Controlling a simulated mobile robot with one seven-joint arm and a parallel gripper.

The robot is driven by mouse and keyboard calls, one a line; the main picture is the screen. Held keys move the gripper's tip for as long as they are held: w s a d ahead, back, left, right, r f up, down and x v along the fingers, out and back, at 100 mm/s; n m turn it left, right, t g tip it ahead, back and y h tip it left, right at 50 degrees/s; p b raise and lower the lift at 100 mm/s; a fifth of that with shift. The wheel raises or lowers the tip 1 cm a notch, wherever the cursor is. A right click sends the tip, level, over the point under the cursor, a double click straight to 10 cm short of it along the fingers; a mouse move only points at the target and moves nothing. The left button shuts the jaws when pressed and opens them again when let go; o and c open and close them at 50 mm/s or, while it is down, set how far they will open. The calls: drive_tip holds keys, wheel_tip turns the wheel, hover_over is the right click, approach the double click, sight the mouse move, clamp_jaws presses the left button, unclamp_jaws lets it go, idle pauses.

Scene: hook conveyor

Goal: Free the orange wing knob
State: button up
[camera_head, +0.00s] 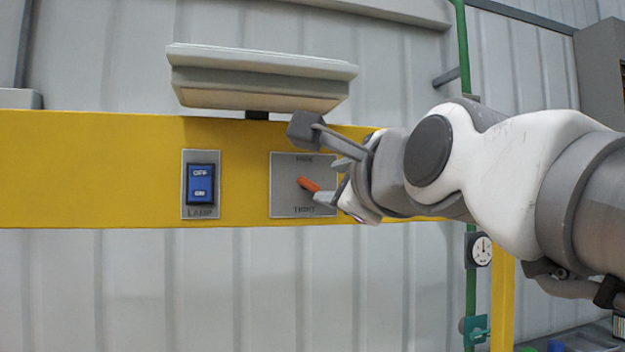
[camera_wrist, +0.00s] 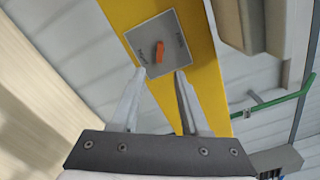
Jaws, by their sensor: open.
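The orange wing knob (camera_head: 309,184) sits on a grey square plate (camera_head: 290,208) on the yellow beam. Its wing slants from upper left to lower right. The plate reads TIGHT at the bottom; the word at the top is too small to read surely. My gripper (camera_head: 332,182) is at the plate's right side, partly over it, with its fingers pointing left at the knob. In the wrist view my gripper (camera_wrist: 160,77) is open, and the knob (camera_wrist: 159,52) shows just beyond the gap between the fingertips. No finger is seen closed on it.
A blue OFF/ON switch (camera_head: 200,184) marked LAMP is left of the plate. A grey lamp-like box (camera_head: 262,74) juts out above the plate, close over my wrist. A green pipe (camera_head: 463,50) and a gauge (camera_head: 480,250) are at the right. The beam's left part is clear.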

sight(311, 185)
drive_tip(key=p+x, duration=0.2)
drive_tip(key=x, duration=0.8)
drive_tip(key=shift+w+a, duration=0.1)
drive_tip(key=shift+w, duration=0.2)
clamp_jaws()
drive_tip(key=shift+f, duration=0.1)
